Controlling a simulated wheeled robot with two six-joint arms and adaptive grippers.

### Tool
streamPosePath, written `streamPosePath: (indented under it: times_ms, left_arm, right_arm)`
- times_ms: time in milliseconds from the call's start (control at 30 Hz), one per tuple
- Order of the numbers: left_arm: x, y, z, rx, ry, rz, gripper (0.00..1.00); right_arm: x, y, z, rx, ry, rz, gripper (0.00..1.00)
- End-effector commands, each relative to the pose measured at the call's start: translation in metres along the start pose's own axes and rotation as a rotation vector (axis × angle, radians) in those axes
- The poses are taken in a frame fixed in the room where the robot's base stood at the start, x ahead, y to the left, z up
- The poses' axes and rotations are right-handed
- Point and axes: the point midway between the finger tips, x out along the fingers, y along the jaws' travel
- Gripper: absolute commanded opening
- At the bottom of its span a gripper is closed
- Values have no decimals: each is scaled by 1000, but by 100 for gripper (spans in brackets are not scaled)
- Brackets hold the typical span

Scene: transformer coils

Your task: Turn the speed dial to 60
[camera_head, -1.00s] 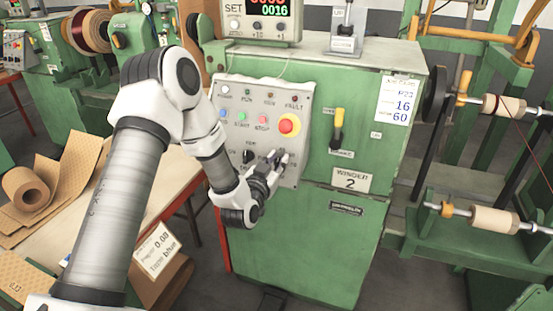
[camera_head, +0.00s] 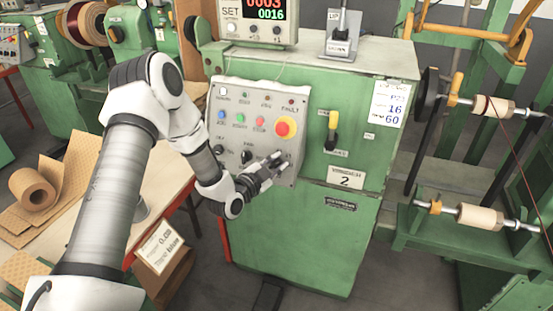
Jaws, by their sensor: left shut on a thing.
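My left gripper (camera_head: 279,163) is at the lower right of the grey control panel (camera_head: 213,108) on the green winder cabinet. It is shut on the speed dial, a small knob at that corner. The fingers cover the dial and its scale, so its setting cannot be read. A white card (camera_head: 391,104) on the cabinet front shows 16 and a blue 60. My right gripper is not in view.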

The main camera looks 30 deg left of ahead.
Motion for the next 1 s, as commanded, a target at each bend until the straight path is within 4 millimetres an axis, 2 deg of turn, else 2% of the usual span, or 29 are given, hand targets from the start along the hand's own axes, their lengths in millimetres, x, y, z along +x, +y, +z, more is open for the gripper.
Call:
streamPosePath:
  times_ms: [467, 500, 567, 867, 1000]
  left_arm:
    - [-2, 5, 6, 16, -15, 18, 0]
    - [-2, 5, 6, 16, -16, 18, 15]
    - [-2, 5, 6, 16, -16, 17, 36]
    - [-1, 2, 4, 18, -9, 12, 36]
    - [-10, 2, 4, 16, -9, 12, 36]
  right_arm:
    - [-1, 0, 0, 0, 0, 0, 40]
    - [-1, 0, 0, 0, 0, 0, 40]
    - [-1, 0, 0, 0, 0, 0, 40]
    - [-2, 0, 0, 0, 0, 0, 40]
    - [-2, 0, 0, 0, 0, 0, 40]
